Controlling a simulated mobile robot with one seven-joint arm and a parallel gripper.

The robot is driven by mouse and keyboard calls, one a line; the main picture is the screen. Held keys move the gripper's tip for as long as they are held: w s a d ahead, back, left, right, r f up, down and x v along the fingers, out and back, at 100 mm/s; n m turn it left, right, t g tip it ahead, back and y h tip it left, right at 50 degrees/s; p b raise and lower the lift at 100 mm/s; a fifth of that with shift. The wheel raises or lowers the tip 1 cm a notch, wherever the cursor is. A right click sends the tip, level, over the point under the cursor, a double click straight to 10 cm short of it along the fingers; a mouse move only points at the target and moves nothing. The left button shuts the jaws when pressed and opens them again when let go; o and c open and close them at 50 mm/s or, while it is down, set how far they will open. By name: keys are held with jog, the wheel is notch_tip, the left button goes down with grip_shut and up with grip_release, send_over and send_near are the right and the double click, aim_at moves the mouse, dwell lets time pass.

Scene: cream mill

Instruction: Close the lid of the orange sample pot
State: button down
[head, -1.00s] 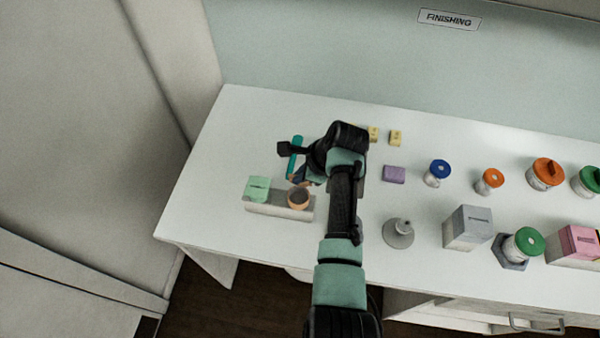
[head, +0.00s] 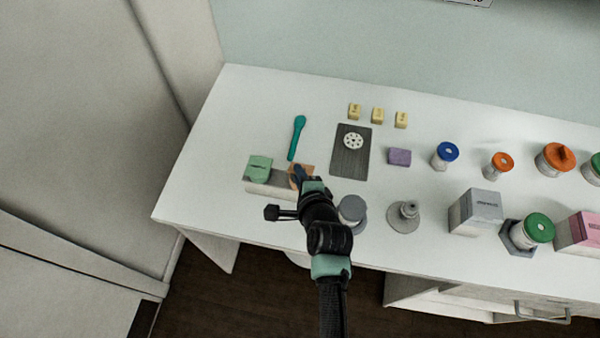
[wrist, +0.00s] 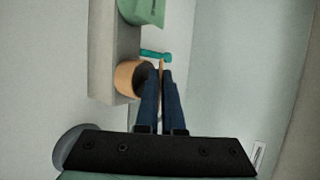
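The orange sample pot (wrist: 127,77) stands at one end of a pale grey block (wrist: 102,60). In the wrist view its dark opening shows, so it is not covered. A thin orange-brown strip (wrist: 161,66), which looks like its lid seen edge-on, stands beside the opening at my fingertips. In the head view, orange parts of the pot (head: 308,170) show around my fingers, and the rest is hidden by my arm. My gripper (wrist: 162,76) has its dark blue fingers close together beside the pot. I cannot tell whether they touch the strip.
A green box (head: 258,168) sits on the block's other end. A teal spoon-like tool (head: 298,135) lies behind. A dark mat (head: 350,162) with a white disc, a grey round thing (head: 352,208) and a grey stand (head: 403,217) are to the right. The table's left end is clear.

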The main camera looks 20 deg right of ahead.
jog(key=shift+s+a+f+n+t+h+b, duration=0.2)
jog(key=shift+f+t+b, duration=0.25)
jog(key=shift+b, duration=0.45)
jog(key=shift+s+d+f+n+t+h+b, duration=0.1)
jog(key=shift+f+t+h+b, duration=0.3)
jog(key=shift+b, duration=0.5)
jog(key=shift+a+r, duration=0.1)
jog(key=shift+r, duration=0.05)
jog(key=shift+r+t+b, duration=0.1)
jog(key=shift+t+b, duration=0.25)
jog(key=shift+b, duration=0.05)
